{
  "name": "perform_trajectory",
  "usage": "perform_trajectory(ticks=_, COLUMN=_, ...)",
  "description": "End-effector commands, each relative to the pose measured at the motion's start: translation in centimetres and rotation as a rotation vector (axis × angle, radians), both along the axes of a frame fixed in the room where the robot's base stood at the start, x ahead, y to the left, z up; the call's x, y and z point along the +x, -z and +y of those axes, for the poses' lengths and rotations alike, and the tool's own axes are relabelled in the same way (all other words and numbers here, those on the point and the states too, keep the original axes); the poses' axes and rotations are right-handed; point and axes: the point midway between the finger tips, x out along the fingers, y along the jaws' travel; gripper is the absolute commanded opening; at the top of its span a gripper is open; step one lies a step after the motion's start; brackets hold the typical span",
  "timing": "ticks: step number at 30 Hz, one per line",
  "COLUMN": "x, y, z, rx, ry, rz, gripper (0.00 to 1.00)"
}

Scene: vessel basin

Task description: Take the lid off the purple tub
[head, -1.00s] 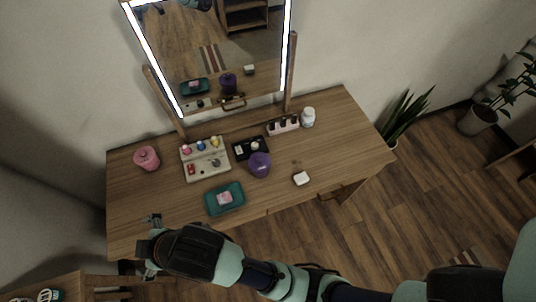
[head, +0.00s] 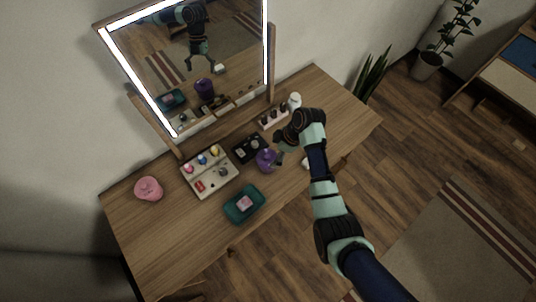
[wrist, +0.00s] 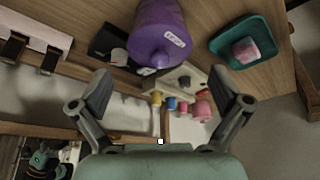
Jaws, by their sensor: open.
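The purple tub (head: 266,160) stands upright on the wooden dressing table, with its lid on. In the wrist view the purple tub (wrist: 160,30) is large at the top centre, with a white label on its side and the round lid facing me. My gripper (head: 283,146) is beside the tub on its right in the head view, partly hidden by the arm. In the wrist view my gripper (wrist: 168,92) has its two fingers spread wide, with nothing between them. The tub lies beyond the fingertips, apart from them.
A teal tray (head: 245,205) with a pink block stands in front of the tub. A cosmetics organizer (head: 209,172), a black tray (head: 249,148) and a pink tub (head: 148,189) are to the left. A bottle rack (head: 272,119) and white bottle (head: 295,100) stand behind; the lit mirror rises at the back.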

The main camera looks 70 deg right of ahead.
Motion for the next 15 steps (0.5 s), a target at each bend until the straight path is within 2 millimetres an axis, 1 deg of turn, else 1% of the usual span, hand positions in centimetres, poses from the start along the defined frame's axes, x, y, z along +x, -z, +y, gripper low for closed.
perform_trajectory(ticks=2, x=0.3, y=0.6, z=0.1, rx=0.002, ry=-0.001, rz=0.001, gripper=1.00)
perform_trajectory(ticks=6, x=1.6, y=2.9, z=0.4, rx=0.002, ry=-0.001, rz=0.002, gripper=1.00)
perform_trajectory(ticks=9, x=2.1, y=4.1, z=0.5, rx=0.000, ry=0.000, rz=0.000, gripper=1.00)
perform_trajectory(ticks=12, x=2.3, y=4.5, z=0.5, rx=-0.001, ry=0.001, rz=0.000, gripper=1.00)
perform_trajectory(ticks=15, x=2.3, y=4.5, z=0.5, rx=-0.001, ry=0.001, rz=0.000, gripper=1.00)
